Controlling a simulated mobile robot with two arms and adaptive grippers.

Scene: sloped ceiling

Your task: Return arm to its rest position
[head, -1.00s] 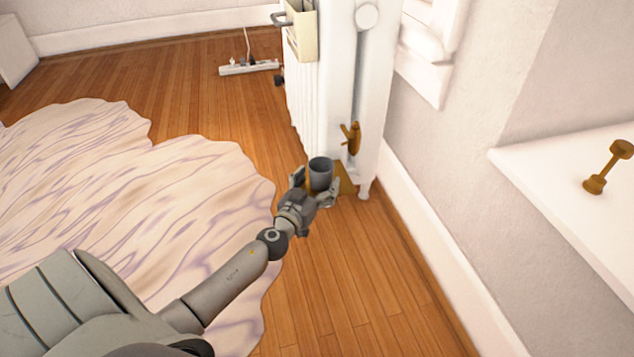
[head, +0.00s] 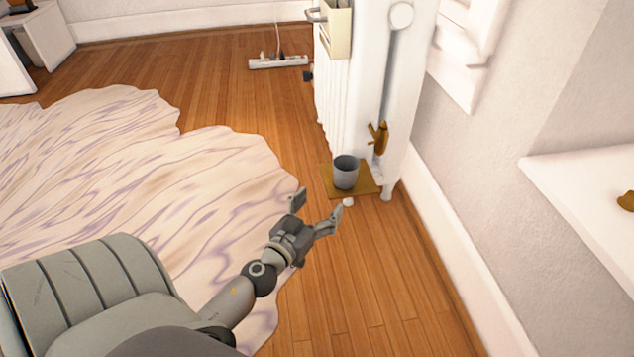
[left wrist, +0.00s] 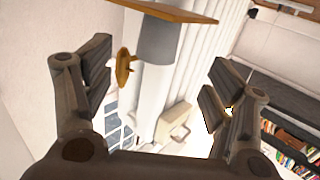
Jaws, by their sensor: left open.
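My left gripper (head: 322,207) is open and empty in the head view, its fingers spread above the wooden floor. It also shows in the left wrist view (left wrist: 155,95), with a finger at each side. A grey cup (head: 345,173) stands upright on a small brown square board (head: 368,182) beside the radiator, ahead of the gripper and apart from it. The cup (left wrist: 158,42) and the board (left wrist: 185,12) also show in the left wrist view, upside down. My right gripper is not in view.
A white radiator (head: 388,95) with a brass valve (head: 379,138) stands by the wall. A white shelf (head: 585,190) juts out at the right. A pale rug (head: 100,180) covers the left floor. A power strip (head: 278,62) lies at the back. The floor in front is clear.

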